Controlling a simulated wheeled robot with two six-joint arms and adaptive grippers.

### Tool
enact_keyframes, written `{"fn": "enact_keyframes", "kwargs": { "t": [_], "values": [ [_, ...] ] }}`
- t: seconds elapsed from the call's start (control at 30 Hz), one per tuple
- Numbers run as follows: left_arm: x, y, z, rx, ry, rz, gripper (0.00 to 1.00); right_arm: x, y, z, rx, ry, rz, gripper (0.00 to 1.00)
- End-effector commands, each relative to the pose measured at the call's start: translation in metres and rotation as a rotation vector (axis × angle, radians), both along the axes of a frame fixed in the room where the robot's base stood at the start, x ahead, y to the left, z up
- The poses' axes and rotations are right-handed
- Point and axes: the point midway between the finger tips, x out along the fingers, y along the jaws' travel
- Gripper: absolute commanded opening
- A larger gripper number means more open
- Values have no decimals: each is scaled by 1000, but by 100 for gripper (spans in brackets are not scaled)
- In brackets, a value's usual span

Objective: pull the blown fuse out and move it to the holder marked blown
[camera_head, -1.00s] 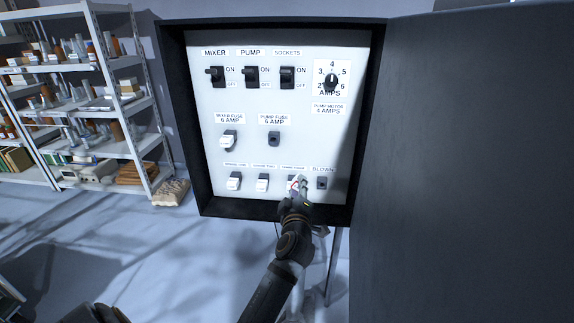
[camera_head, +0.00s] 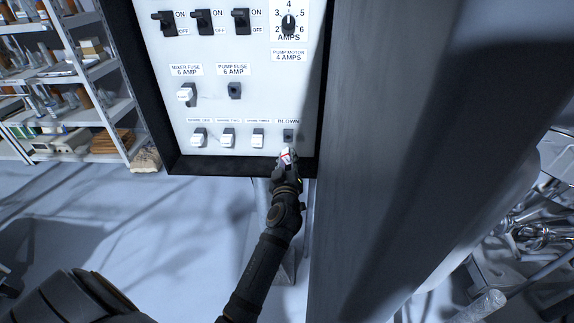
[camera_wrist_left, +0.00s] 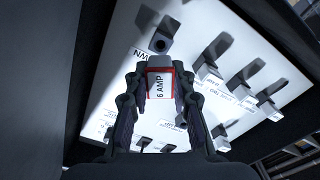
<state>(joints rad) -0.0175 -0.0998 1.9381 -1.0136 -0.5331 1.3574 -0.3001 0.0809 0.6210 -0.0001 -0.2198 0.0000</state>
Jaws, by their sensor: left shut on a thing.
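My left gripper (camera_head: 286,164) is shut on a white fuse with a red edge (camera_head: 286,154), just below the dark empty holder marked BLOWN (camera_head: 288,135). In the left wrist view the fuse (camera_wrist_left: 160,84) sits between the fingers (camera_wrist_left: 158,88), its face reading 6 AMP. The BLOWN holder (camera_wrist_left: 160,43) shows beyond it, apart from the fuse in this view. The pump fuse holder (camera_head: 234,90) is empty. My right gripper is not in view.
A white mixer fuse (camera_head: 185,94) and three white spare fuses, the nearest at the third spare (camera_head: 258,141), sit in the panel. The cabinet's dark frame (camera_head: 240,168) edges it. The open door (camera_head: 400,160) stands close on the right. Shelves (camera_head: 60,75) stand at left.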

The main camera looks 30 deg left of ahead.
Motion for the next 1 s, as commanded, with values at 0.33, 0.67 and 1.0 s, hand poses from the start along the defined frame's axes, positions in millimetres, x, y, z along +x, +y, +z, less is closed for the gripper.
{"fn": "enact_keyframes", "kwargs": {
  "t": [0.33,0.67,1.0],
  "values": [
    [31,15,-1,3,0,1,0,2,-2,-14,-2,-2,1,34],
    [37,18,0,1,1,1,0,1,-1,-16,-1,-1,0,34],
    [36,18,0,0,0,1,0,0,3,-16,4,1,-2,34]
  ]
}}
